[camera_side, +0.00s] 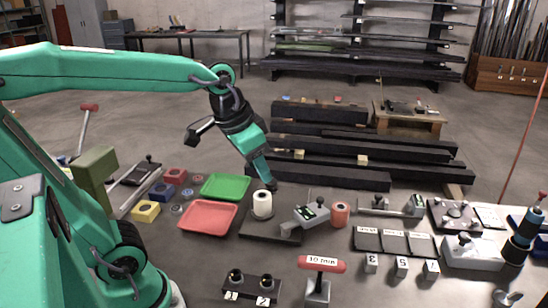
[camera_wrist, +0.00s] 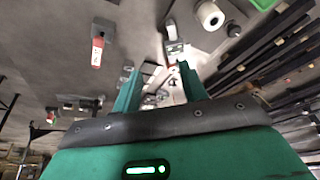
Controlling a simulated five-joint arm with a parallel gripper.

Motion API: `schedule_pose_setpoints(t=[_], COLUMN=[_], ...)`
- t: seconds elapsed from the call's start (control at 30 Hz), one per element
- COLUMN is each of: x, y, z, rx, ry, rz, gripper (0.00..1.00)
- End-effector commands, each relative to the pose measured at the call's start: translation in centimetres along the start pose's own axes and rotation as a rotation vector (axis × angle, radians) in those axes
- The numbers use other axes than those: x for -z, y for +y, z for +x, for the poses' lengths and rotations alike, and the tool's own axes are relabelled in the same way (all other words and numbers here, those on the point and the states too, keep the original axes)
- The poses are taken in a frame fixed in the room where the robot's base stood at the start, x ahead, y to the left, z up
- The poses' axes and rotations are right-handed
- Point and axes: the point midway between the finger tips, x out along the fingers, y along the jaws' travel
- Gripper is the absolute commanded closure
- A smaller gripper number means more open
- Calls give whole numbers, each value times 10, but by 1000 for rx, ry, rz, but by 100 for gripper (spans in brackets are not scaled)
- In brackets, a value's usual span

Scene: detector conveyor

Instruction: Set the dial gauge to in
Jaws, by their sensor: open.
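My gripper (camera_side: 268,184) points down behind and left of the unit, above the white spool, and does not appear to touch anything. In the wrist view my gripper (camera_wrist: 158,82) has its two green fingers apart, with nothing held between them.
A white spool (camera_side: 262,205) stands left of the unit and an orange spool (camera_side: 340,214) right of it. Green (camera_side: 225,187) and red (camera_side: 207,217) trays lie left. A red T-handle labelled "10 min" (camera_side: 321,264) stands in front. Dark beams (camera_side: 330,175) lie behind.

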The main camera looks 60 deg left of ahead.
Motion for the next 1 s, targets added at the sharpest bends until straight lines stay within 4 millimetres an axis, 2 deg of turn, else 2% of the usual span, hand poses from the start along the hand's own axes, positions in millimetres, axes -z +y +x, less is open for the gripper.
schedule_pose_setpoints(t=[0.1,0.47,0.67,1.0], x=[21,78,106,143], y=[-4,-16,-23,-34], z=[8,43,71,131], rx=[-3,-20,-34,-67], ry=[-41,-149,-208,-306], rz=[27,108,153,227], gripper=[57,57,57,57])
